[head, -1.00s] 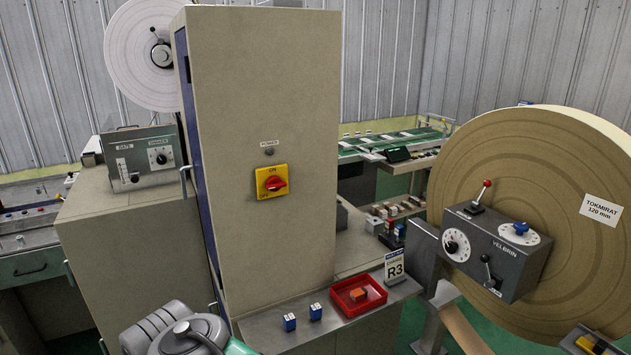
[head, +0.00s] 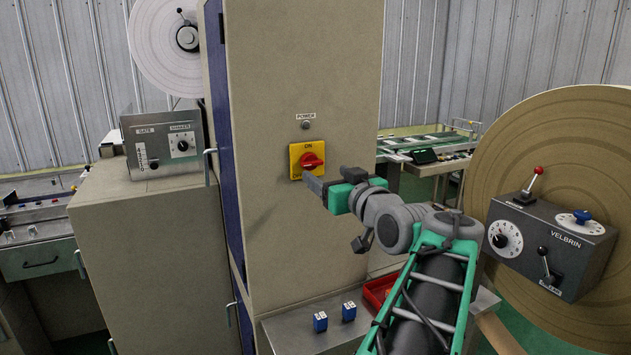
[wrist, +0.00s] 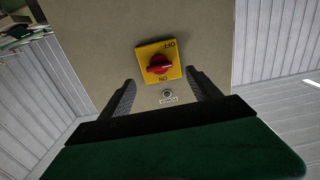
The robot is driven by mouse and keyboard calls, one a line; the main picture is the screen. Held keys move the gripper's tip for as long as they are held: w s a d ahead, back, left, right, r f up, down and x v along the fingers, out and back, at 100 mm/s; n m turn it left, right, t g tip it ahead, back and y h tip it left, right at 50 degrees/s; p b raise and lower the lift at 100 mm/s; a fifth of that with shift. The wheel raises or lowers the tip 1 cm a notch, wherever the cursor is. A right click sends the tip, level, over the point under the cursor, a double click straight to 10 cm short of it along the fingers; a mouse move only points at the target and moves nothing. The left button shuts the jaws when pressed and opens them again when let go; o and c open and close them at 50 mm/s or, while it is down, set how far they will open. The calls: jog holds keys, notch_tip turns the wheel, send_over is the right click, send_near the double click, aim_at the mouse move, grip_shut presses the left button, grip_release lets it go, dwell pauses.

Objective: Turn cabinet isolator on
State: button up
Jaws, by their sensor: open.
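The cabinet isolator is a red rotary knob (head: 313,161) on a yellow plate (head: 296,170) on the beige cabinet front. "ON" is printed along the plate's top edge. The knob's grip lies roughly sideways. The wrist view shows the scene upside down, with the red knob (wrist: 158,65) and yellow plate (wrist: 145,51) carrying "ON" and "OFF" on opposite edges. My gripper (head: 313,185) is open and empty, just below and in front of the plate. In the wrist view its fingertips (wrist: 160,80) are spread either side of the plate, apart from the knob.
A grey, unlit-looking lamp (head: 306,125) under a "POWER" label sits above the plate. A control box (head: 163,145) stands left. A large brown roll (head: 580,130) with a lever box (head: 550,245) stands right. Two blue blocks (head: 320,321) and a red tray (head: 378,291) lie on the ledge below.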

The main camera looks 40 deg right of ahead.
aim_at(314, 164)
jog(key=p+x, duration=0.1)
jog(key=x, duration=0.2)
jog(key=p+x, duration=0.1)
jog(key=x, duration=0.2)
jog(key=shift+w+d+r, duration=0.15)
jog(key=shift+w+r, duration=0.05)
jog(key=shift+w, duration=0.1)
jog(key=shift+w+d+f+p, duration=0.15)
jog(key=shift+w+p, duration=0.15)
jog(key=shift+w, duration=0.15)
jog(key=c, duration=1.4)
